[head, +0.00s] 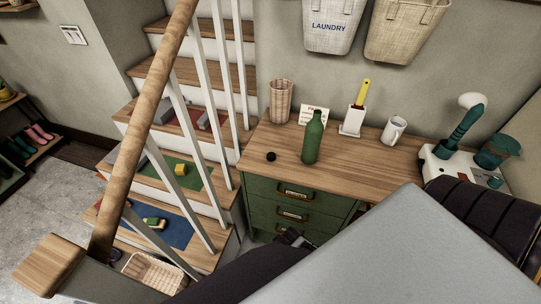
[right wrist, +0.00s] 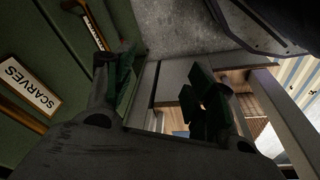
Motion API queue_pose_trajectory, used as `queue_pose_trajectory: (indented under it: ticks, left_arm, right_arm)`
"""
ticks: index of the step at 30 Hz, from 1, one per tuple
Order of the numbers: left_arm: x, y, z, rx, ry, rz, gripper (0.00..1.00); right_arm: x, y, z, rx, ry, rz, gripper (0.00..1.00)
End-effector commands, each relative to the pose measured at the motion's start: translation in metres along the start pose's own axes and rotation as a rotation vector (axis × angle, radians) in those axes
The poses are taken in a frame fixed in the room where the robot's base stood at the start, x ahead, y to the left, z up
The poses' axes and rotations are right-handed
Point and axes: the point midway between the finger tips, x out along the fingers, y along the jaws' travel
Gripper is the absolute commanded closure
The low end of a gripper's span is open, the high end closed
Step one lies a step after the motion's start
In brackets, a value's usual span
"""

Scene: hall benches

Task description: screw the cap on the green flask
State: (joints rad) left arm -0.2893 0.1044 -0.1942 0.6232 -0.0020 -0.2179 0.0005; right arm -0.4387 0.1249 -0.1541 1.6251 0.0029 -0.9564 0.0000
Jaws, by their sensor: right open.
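The green flask (head: 313,140) stands upright on the wooden top of the green drawer cabinet (head: 340,168). Its mouth faces up and no cap is visible on it. A small dark round piece, apparently the cap (head: 270,156), lies on the top just left of the flask. My right gripper (right wrist: 160,80) is open, with nothing seen between its fingers, in the right wrist view. It is low by the cabinet's drawer fronts, below the flask and cap. In the head view it is mostly hidden behind my arm. My left gripper is not in view.
A wicker holder (head: 281,101), small sign (head: 314,114), yellow-handled brush in a white stand (head: 352,124) and white mug (head: 394,130) line the cabinet's back. A white device (head: 452,169) stands right. Stairs with a railing (head: 150,120) are left. The top's front is mostly clear.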

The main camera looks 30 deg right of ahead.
Motion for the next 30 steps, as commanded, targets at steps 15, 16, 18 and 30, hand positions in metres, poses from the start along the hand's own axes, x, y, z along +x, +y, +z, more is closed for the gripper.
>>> queue_pose_trajectory:
  ticks: [15,16,18,30]
  left_arm:
    - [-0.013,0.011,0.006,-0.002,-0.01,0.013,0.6]
    - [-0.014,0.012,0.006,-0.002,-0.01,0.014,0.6]
    - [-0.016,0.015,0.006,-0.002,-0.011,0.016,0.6]
    - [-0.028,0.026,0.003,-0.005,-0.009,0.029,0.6]
  right_arm:
    - [-0.108,-0.001,-0.063,-0.008,0.043,-0.015,0.44]
    - [-0.115,-0.001,-0.067,-0.01,0.046,-0.017,0.44]
    - [-0.132,-0.002,-0.075,-0.015,0.052,-0.022,0.44]
    - [-0.241,-0.016,-0.134,-0.12,0.099,-0.082,0.44]
